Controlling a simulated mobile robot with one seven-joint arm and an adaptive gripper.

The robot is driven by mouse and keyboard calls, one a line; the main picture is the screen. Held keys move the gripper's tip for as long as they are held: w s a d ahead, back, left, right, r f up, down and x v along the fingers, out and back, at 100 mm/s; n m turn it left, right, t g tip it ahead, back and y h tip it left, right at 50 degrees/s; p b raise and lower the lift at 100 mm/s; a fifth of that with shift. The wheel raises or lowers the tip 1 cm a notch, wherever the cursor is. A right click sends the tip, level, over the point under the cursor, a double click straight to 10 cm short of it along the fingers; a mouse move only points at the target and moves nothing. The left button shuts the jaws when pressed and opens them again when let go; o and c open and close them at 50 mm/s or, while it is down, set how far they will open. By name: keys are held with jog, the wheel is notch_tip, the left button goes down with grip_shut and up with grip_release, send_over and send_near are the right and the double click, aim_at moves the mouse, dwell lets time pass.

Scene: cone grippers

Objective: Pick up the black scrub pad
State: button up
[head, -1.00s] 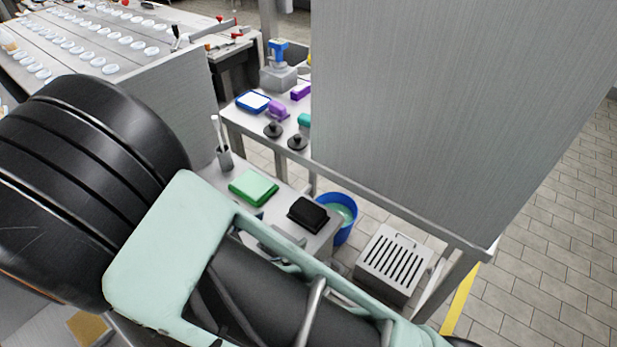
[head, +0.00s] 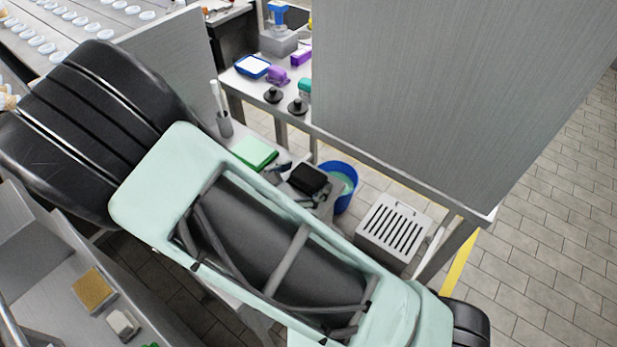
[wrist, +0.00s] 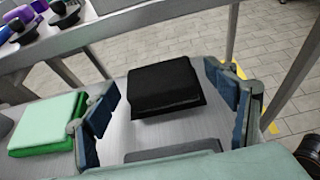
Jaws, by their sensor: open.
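The black scrub pad (wrist: 163,86) lies flat on a grey metal table, in the middle of the wrist view. It also shows in the head view (head: 307,179), partly hidden by my gripper and arm. My gripper (wrist: 165,105) is open, with one blue-padded finger to the left of the pad and one to its right. The pad sits ahead of and between the fingers, and nothing is held. In the head view only small parts of my gripper (head: 300,190) show beside the pad.
A green scrub pad (wrist: 46,125) lies left of my left finger. A blue bucket (head: 345,190) stands beside the table, and a slotted metal box (head: 393,228) is to its right. A shelf with purple brushes (head: 278,75) and black-knobbed items is behind.

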jog(key=shift+c, duration=0.4)
jog(key=c, duration=0.9)
jog(key=shift+o, duration=0.2)
